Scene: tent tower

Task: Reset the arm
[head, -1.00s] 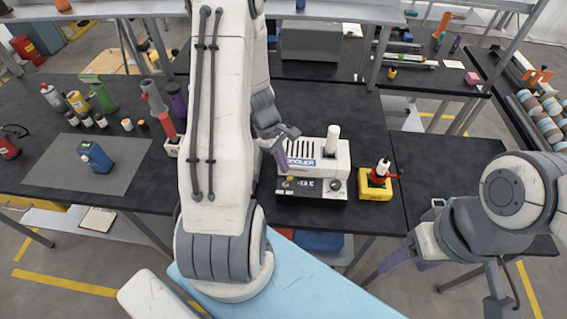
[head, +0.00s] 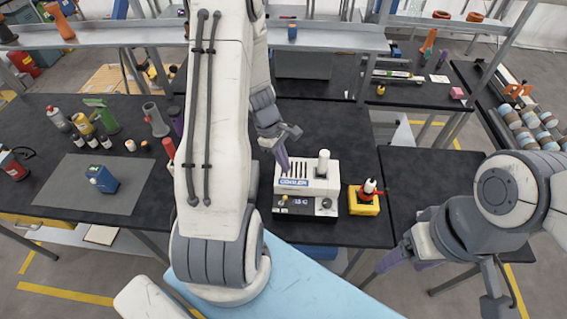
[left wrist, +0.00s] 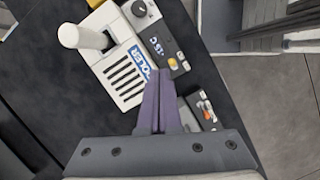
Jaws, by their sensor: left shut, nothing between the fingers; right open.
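My left arm rises in the middle of the head view. Its gripper (head: 283,163) is at the left side of the white cooler (head: 309,172), close to its top. In the left wrist view the purple fingers (left wrist: 157,100) are together with nothing between them, over the edge of the cooler (left wrist: 125,75). Whether they touch it I cannot tell. The cooler has a white cylinder (head: 323,162) standing on top and a black front panel with a display. My right gripper (head: 376,272) is at the lower right, in front of the table and away from objects; its fingers are partly hidden.
A yellow block with a red and white item (head: 364,203) stands right of the cooler. A blue device (head: 101,179) lies on a grey mat (head: 70,200) at left. Several bottles stand behind it. The right part of the black table (head: 425,175) is clear.

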